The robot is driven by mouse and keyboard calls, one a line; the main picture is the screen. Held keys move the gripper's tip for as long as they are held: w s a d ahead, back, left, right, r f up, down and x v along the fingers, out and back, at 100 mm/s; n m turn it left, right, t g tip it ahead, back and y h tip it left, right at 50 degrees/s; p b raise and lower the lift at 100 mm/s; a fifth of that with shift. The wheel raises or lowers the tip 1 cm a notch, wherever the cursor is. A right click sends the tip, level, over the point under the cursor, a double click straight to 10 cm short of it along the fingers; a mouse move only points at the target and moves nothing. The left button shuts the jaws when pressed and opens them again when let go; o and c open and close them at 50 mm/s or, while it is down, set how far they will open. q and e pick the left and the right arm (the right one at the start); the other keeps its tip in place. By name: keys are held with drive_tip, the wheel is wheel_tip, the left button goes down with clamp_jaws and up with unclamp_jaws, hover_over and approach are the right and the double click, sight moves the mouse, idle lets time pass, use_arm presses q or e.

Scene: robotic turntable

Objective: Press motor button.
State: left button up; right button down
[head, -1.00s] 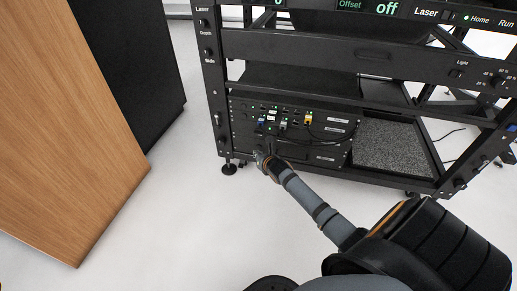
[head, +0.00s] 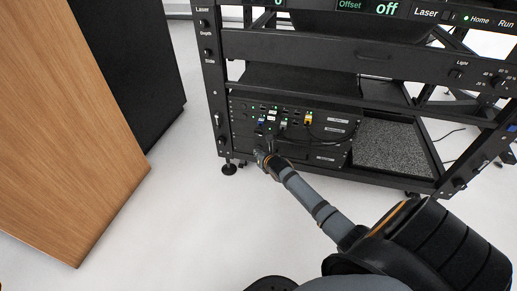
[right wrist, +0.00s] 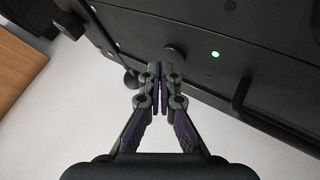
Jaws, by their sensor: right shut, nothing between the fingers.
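My right gripper (head: 261,153) is shut and empty, low in front of the black control panel (head: 300,139) at the bottom of the rack. In the right wrist view the shut fingertips (right wrist: 160,72) point at a dark round knob or button (right wrist: 174,53) on the panel face. The tips appear very close to it; I cannot tell whether they touch. A lit green light (right wrist: 215,54) is to the right of the button. No label for the motor button is readable. My left gripper is not in view.
The black rack (head: 300,44) stands on short feet above the pale floor (head: 190,225). Cables (head: 310,134) plug into the panel. A bar handle (right wrist: 241,96) sticks out right of the fingers. A wooden cabinet (head: 65,120) stands at the left.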

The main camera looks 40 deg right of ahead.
drive_tip(key=shift+w+d, duration=0.3)
drive_tip(key=shift+d, duration=0.05)
idle(0.7)
drive_tip(key=shift+s+a+p, duration=0.55)
drive_tip(key=shift+a+p, duration=0.1)
drive_tip(key=shift+p, duration=0.05)
drive_tip(key=s+a+p, duration=0.4)
drive_tip(key=shift+a, duration=0.3)
